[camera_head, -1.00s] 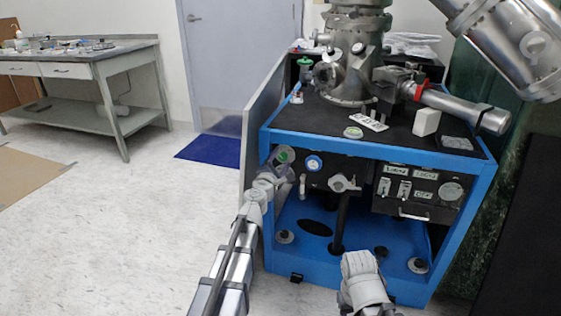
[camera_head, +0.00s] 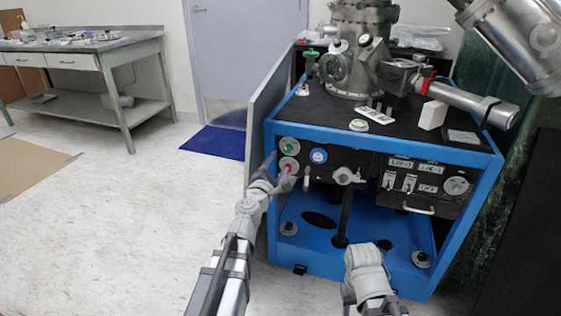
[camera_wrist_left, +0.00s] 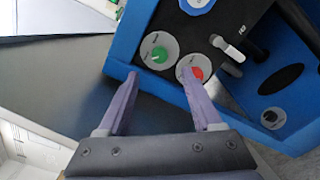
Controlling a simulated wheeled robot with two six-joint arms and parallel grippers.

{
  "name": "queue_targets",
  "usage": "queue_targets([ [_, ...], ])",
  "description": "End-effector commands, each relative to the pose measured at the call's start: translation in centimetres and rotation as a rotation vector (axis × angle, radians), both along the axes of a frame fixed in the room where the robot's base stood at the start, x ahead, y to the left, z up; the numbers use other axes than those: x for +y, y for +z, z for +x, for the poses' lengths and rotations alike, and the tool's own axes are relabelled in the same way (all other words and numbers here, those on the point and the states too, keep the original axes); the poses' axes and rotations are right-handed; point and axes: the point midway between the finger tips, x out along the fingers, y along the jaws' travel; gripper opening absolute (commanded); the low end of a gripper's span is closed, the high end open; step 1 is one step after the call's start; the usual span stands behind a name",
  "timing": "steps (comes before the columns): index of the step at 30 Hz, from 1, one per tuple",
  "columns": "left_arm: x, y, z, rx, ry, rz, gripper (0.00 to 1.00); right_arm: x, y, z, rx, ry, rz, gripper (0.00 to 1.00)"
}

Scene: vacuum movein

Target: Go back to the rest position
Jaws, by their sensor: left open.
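The blue-framed cabinet (camera_head: 447,155) of the vacuum machine stands at centre right. Its black front panel has a green knob (camera_head: 289,146) and, below it, a red button (camera_head: 288,164). My left gripper (camera_head: 276,166) is open and empty in front of the panel's left end, by the red button. In the left wrist view, the two purple-grey fingers of my left gripper (camera_wrist_left: 160,76) are spread apart. The green knob (camera_wrist_left: 158,53) is beyond the gap and the red button (camera_wrist_left: 195,73) is by the right fingertip. Contact cannot be told. Part of my right arm shows at bottom centre; its fingers are hidden.
A grey side panel (camera_head: 264,115) stands along the cabinet's left side. A metal vacuum chamber (camera_head: 352,70) sits on top. A workbench (camera_head: 115,48) is at the far left, and a blue mat (camera_head: 216,143) lies before the door (camera_head: 222,55).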

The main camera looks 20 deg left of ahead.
Motion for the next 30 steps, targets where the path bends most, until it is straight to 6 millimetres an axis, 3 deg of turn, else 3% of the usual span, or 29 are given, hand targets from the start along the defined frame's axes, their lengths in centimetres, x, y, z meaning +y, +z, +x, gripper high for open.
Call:
queue_targets([
  [8, -0.9, 0.0, 0.0, 0.003, -0.024, 0.027, 0.67, 0.0, 0.1, 0.0, 0.000, 0.000, 0.000, 0.50],
  [11, -4.3, -0.4, -0.3, 0.017, -0.125, 0.142, 0.67, 0.0, 0.3, 0.0, 0.000, 0.000, 0.000, 0.50],
  [14, -10.3, -1.7, -1.6, 0.042, -0.314, 0.355, 0.67, 0.0, 0.6, 0.0, 0.000, 0.000, 0.000, 0.50],
  [18, -18.7, -5.9, -5.7, 0.101, -0.650, 0.726, 0.67, 0.0, 1.2, 0.0, 0.000, -0.001, -0.001, 0.50],
  [22, -23.5, -11.3, -11.7, 0.183, -0.992, 1.092, 0.67, 0.0, 1.7, 0.0, 0.000, -0.001, -0.001, 0.50],
  [26, -24.2, -15.9, -17.7, 0.292, -1.300, 1.405, 0.67, 0.0, 2.1, 0.0, 0.000, -0.001, -0.002, 0.50],
  [30, -22.3, -18.4, -22.4, 0.418, -1.545, 1.641, 0.67, -0.1, 2.5, 0.0, 0.000, -0.002, -0.002, 0.50],
])
